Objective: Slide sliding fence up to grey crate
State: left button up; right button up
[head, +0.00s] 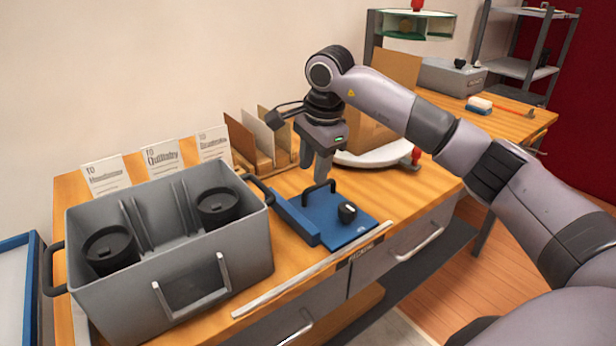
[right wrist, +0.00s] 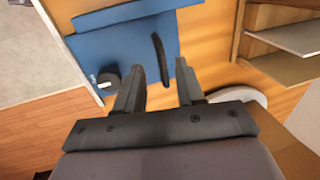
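The sliding fence (head: 296,218) is a long raised blue bar along the crate side of a flat blue plate (head: 362,232). The plate bears a black arched handle (head: 319,188) and a black knob (head: 347,213). The grey crate (head: 215,285) stands just left of the fence; I cannot tell if they touch. My right gripper (head: 323,178) points down above the handle, open and empty. In the right wrist view, its spread fingertips (right wrist: 159,66) lie on either side of the handle (right wrist: 160,58) in the picture, with the fence (right wrist: 125,13) beyond. My left gripper is out of view.
Two black lidded cups (head: 218,206) stand in the crate, and its side handle reaches toward the fence. Upright folders (head: 262,138) and a white round base (head: 375,157) stand behind.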

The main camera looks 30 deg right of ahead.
aim_at(307, 189)
jog(key=shift+w+f, duration=0.25)
jog(key=shift+f, duration=0.85)
jog(key=shift+w+f, duration=0.2)
jog(key=shift+f, duration=0.9)
grip_shut()
jog(key=shift+a, duration=0.15)
jog(key=shift+a, duration=0.25)
jog(key=a, duration=0.6)
jog(key=shift+s+p, duration=0.25)
jog(key=shift+p, duration=0.1)
